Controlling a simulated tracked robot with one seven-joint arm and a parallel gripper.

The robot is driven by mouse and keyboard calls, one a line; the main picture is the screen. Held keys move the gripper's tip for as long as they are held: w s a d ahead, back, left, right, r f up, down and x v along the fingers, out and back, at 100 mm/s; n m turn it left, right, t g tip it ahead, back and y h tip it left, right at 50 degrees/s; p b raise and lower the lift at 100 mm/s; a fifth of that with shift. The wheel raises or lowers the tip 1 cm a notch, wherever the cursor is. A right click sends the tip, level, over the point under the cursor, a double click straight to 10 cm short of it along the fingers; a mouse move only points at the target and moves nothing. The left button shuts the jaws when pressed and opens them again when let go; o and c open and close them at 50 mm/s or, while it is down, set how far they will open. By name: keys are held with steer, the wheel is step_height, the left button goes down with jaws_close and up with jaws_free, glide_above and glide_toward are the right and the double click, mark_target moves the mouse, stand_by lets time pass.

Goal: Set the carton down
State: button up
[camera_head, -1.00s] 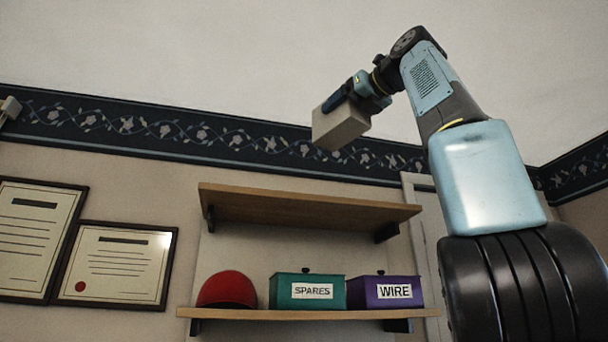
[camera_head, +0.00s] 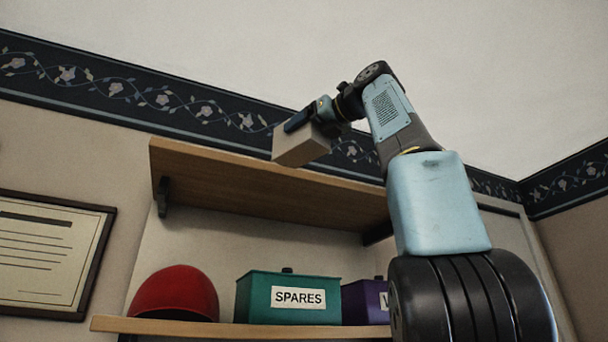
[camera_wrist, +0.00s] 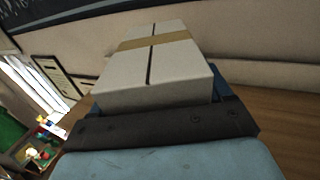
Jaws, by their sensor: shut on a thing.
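My gripper (camera_head: 312,117) is shut on a pale carton (camera_head: 302,149) high up at the upper wooden shelf (camera_head: 250,190). In the head view the carton's lower edge lines up with the shelf's front edge. I cannot tell whether they touch, or how far in the carton is. In the wrist view the carton (camera_wrist: 165,70) fills the upper middle, with a tan band across it and a dark seam along it. The shelf's brown wood (camera_wrist: 285,120) shows to the right of the gripper. The shelf's top is hidden in the head view.
The lower shelf (camera_head: 215,328) holds a red cap-like dome (camera_head: 175,294), a green SPARES box (camera_head: 290,310) and a purple box (camera_head: 365,303), partly behind my arm. A framed certificate (camera_head: 45,255) hangs at left. No other object shows on the upper shelf.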

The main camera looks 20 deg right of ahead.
mark_target(307, 154)
steer(key=shift+w+a+f, duration=0.1)
steer(key=shift+f, duration=0.15)
steer(key=shift+d+f, duration=0.25)
steer(key=shift+f, duration=2.85)
steer(key=shift+f, duration=0.5)
steer(key=o, duration=1.2)
steer(key=shift+s+d, duration=0.1)
steer(key=shift+s, duration=0.1)
steer(key=v, duration=1.3)
steer(key=shift+s+f, duration=0.15)
steer(key=shift+s, duration=0.05)
